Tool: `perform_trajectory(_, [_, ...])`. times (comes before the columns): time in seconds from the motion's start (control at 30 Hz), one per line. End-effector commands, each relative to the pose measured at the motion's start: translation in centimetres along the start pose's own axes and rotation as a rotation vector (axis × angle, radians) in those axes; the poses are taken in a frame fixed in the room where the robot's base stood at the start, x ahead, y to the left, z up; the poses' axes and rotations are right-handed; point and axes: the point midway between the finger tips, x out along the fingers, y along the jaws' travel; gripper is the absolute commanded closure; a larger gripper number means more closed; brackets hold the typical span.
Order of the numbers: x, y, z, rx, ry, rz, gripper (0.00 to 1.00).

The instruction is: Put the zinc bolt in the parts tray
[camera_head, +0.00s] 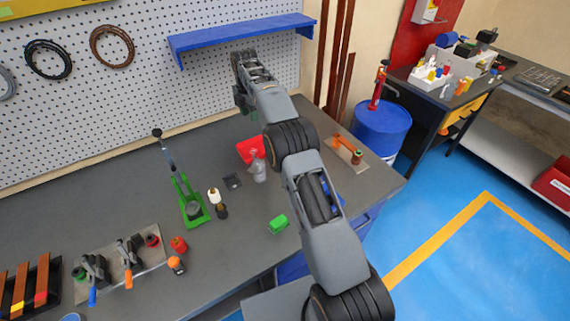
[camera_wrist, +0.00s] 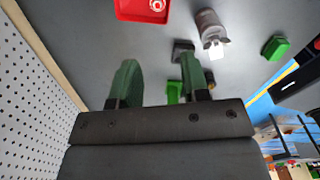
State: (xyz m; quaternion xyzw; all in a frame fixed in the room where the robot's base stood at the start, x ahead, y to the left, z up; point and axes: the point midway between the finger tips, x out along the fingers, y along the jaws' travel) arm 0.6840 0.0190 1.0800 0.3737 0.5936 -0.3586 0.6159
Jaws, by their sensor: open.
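My gripper (camera_wrist: 160,82) is open, with its two green fingers well apart and nothing held between them. In the head view my gripper (camera_head: 243,104) hangs above the back of the bench near the pegboard, partly hidden by my arm. A red tray (camera_head: 246,150) lies on the bench below it, partly behind my arm. The red tray (camera_wrist: 128,12) also shows at the top of the wrist view, cut by the edge, with a small pale round item in it. I cannot make out a zinc bolt for certain in either view.
A green hand press (camera_head: 192,208) and a green block (camera_head: 278,224) are nearer the front. A blue shelf (camera_head: 240,35) juts from the pegboard.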

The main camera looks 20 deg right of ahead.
Motion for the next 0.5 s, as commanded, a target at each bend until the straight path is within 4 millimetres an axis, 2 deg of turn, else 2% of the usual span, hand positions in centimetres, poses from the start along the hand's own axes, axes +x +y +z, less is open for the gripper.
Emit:
perform_trajectory(0.03, [-2.4, -0.9, -0.3, 0.091, -0.009, 0.02, 0.58])
perform_trajectory(0.2, [-8.4, -5.7, -2.2, 0.49, -0.021, 0.091, 0.58])
perform_trajectory(0.33, [-11.4, -10.7, -4.4, 0.801, -0.011, 0.15, 0.58])
perform_trajectory(0.4, [-12.4, -13.8, -5.8, 0.968, 0.002, 0.183, 0.58])
perform_trajectory(0.5, [-12.9, -18.4, -7.9, 1.203, 0.029, 0.228, 0.58])
